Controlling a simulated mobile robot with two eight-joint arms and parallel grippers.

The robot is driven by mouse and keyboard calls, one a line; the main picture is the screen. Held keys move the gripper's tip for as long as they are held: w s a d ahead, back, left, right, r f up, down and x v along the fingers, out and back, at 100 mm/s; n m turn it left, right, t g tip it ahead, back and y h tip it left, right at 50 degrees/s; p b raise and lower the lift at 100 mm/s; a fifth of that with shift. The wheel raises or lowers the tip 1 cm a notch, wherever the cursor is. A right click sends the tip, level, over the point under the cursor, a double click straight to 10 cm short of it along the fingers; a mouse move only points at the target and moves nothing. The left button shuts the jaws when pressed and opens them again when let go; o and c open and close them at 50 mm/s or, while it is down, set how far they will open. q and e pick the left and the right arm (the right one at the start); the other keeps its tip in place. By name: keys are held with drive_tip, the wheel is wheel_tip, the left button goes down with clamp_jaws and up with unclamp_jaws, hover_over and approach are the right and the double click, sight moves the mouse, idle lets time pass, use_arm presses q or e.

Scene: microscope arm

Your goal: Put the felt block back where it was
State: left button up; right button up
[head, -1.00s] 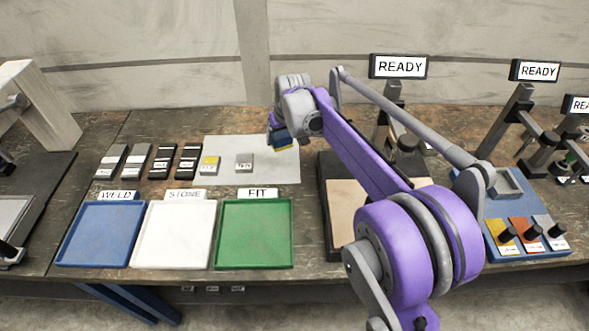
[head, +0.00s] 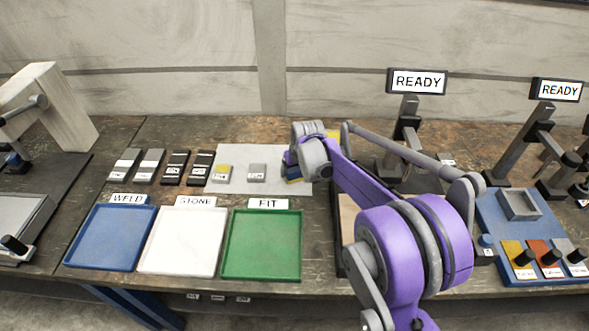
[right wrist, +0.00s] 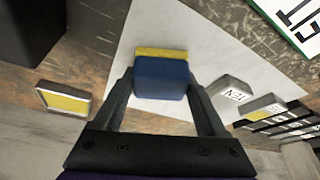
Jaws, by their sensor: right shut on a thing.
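My right gripper (right wrist: 160,95) is shut on a blue block with a yellow layer (right wrist: 161,80), which I take to be the felt block. In the head view the block (head: 292,178) shows partly below my gripper (head: 291,168), at the right part of the white mat (head: 240,187). The mat lies under it in the right wrist view (right wrist: 128,68). I cannot tell whether the block touches the mat. My left gripper is not in view.
A grey block (head: 257,173) and a yellow-and-grey block (head: 222,174) sit left of the held block. Several dark and grey pieces stand farther left. Blue (head: 110,240), white (head: 180,243) and green (head: 262,247) trays lie in front. A yellow-faced piece (right wrist: 64,99) lies beyond the mat.

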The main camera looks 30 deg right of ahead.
drive_tip(key=o, duration=1.4)
drive_tip(key=shift+f, duration=0.1)
drive_tip(key=p+v, duration=0.1)
drive_tip(key=v, duration=1.1)
